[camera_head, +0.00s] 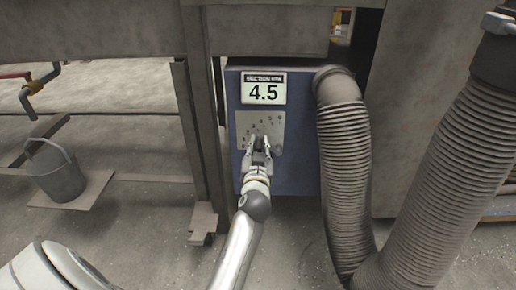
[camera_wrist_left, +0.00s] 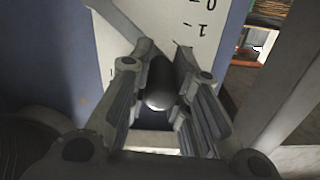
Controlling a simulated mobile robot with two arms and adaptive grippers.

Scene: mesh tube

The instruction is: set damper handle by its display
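The display (camera_head: 263,88) on the blue box reads 4.5 under a label that seems to say suction. Below it is a pale scale plate (camera_head: 272,124) with marks. My left gripper (camera_head: 258,145) is at this plate, its fingers pointing up at it. In the left wrist view the dark, round-ended damper handle (camera_wrist_left: 159,88) sits between the two fingers, which appear closed against its sides. In the head view the fingers mostly hide the handle. Scale marks 0 and 1 show upside down in the wrist view. My right gripper is not in view.
A grey ribbed hose (camera_head: 345,165) runs down from the box just right of my gripper. A thicker ribbed hose (camera_head: 455,165) stands farther right. A metal post (camera_head: 202,120) is close on the left. A bucket (camera_head: 55,172) stands on a floor board at left.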

